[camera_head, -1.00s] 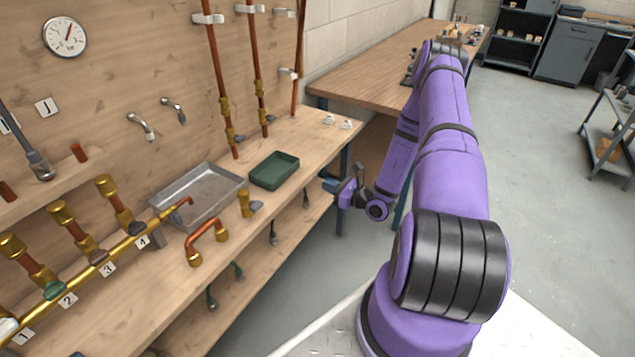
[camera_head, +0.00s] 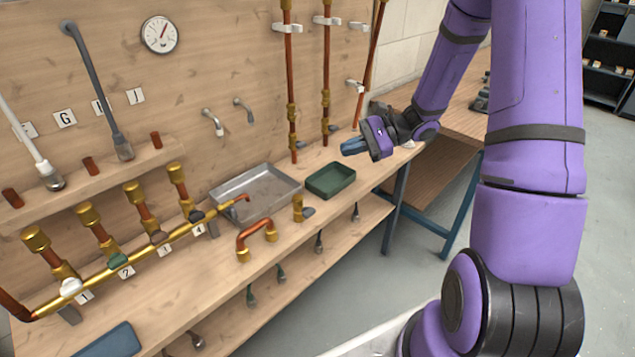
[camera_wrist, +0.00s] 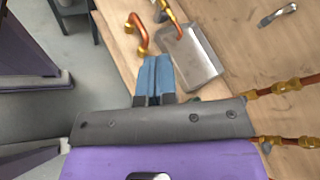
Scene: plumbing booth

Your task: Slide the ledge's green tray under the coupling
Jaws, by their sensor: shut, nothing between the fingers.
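The dark green tray (camera_head: 330,181) sits on the wooden ledge (camera_head: 283,238), just right of the metal tray. My gripper (camera_head: 347,148) is shut and empty; in the head view it appears just above and beyond the green tray, apart from it. In the wrist view the blue fingers (camera_wrist: 152,78) are together, and my gripper body hides nearly all of the green tray. Brass couplings sit on the left vertical copper pipe (camera_head: 292,112) and the right one (camera_head: 325,100), above the back of the ledge. Which coupling is meant, I cannot tell.
A shallow metal tray (camera_head: 255,190) lies left of the green one; it also shows in the wrist view (camera_wrist: 188,60). A bent copper pipe (camera_head: 256,232) and a brass fitting (camera_head: 298,208) stand near the front edge. A brass manifold (camera_head: 140,250) runs along the left.

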